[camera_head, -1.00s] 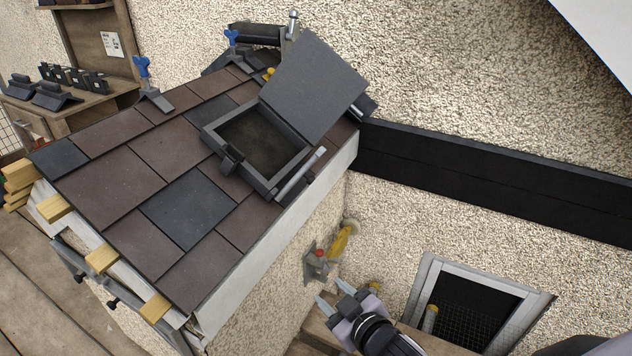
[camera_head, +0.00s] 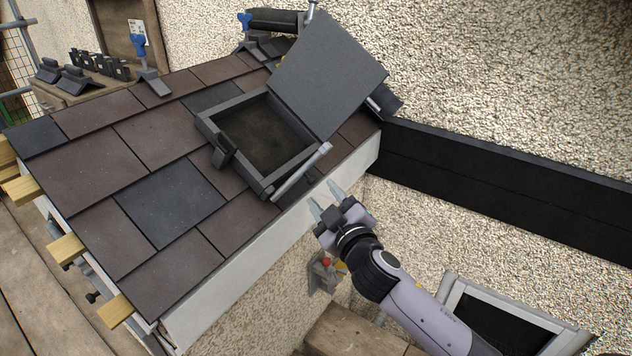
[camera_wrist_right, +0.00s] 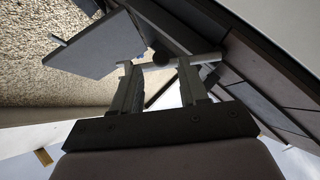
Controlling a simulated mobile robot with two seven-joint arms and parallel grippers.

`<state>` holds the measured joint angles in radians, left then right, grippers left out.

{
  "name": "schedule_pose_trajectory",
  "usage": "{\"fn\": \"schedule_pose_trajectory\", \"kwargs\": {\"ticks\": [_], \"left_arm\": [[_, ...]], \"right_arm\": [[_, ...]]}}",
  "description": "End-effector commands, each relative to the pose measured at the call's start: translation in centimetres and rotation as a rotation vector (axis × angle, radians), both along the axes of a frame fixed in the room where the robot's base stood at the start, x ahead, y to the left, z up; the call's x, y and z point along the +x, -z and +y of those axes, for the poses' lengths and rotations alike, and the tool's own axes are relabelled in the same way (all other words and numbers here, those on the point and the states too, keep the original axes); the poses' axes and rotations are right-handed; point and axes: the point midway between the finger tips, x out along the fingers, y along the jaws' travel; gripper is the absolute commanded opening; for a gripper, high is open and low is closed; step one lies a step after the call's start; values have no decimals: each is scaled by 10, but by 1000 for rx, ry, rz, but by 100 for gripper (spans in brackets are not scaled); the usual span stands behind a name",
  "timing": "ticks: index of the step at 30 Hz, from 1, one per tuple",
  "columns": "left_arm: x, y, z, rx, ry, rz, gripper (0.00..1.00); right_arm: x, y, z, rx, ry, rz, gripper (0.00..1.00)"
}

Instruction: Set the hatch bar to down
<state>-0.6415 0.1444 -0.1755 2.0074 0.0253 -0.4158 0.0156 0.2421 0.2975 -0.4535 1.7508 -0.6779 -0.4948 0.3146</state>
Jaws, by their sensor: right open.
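The roof hatch has a dark square frame (camera_head: 203,125) and a grey lid (camera_head: 330,75) standing raised and tilted back. The hatch bar (camera_head: 302,171) is a light grey rod along the near right side of the frame, sloping up to the right. My right gripper (camera_head: 323,193) is open and empty at the roof's lower edge, just below and right of the bar. In the right wrist view the bar (camera_wrist_right: 205,59) crosses near the fingertips of my gripper (camera_wrist_right: 155,65); I cannot tell whether they touch. The lid (camera_wrist_right: 95,45) shows at upper left there. My left gripper is not in view.
Brown and dark slates (camera_head: 170,200) cover the roof around the hatch. A white fascia board (camera_head: 240,275) runs under its edge. A black band (camera_head: 500,190) runs along the pebbled wall at right. A red-topped fitting (camera_head: 325,263) sits below my gripper.

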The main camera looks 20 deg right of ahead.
Motion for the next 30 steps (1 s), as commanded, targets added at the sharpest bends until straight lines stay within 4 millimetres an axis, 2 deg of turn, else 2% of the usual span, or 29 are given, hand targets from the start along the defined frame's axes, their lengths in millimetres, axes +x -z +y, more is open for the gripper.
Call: {"fn": "schedule_pose_trajectory", "kwargs": {"ticks": [9, 15, 28, 29, 30], "left_arm": [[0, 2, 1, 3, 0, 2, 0], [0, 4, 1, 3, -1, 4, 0], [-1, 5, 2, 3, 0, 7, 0], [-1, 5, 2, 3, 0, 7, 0], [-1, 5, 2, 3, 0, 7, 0]], "right_arm": [[40, -1, 3, 0, 0, 0, 44], [58, 0, 5, 0, 0, 1, 44], [65, 0, 5, 1, -2, 1, 44], [65, 0, 5, 1, -2, 1, 37], [65, 0, 5, 1, -2, 1, 24]]}}
